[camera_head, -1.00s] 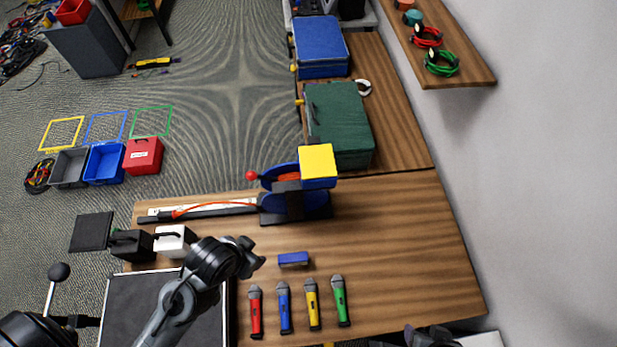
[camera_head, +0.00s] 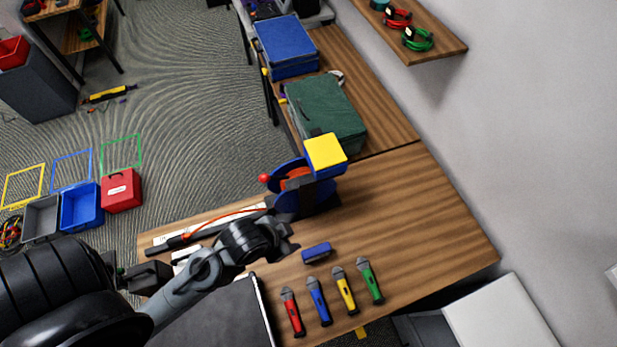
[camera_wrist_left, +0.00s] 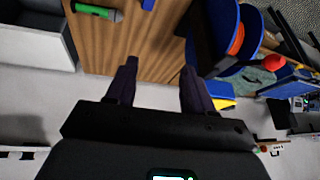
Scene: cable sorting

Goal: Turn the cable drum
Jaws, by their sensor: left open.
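The cable drum (camera_head: 318,192) has blue flanges, wound orange cable and a red crank knob (camera_head: 264,178) on its left side. It stands on a black base on the wooden table, with a yellow block (camera_head: 326,151) at its top. An orange cable runs left from it along a rail. My left gripper (camera_head: 288,240) is just in front of the drum, apart from it. In the left wrist view its two fingers (camera_wrist_left: 160,85) are spread with nothing between them. There the drum (camera_wrist_left: 252,40) and red knob (camera_wrist_left: 273,62) lie right of the fingers. My right gripper is not in view.
A blue block (camera_head: 316,253) and red, blue, yellow and green microphone-shaped tools (camera_head: 345,290) lie on the table in front of the drum. A green case (camera_head: 326,112) and a blue case (camera_head: 287,45) stand behind. The table right of the drum is clear.

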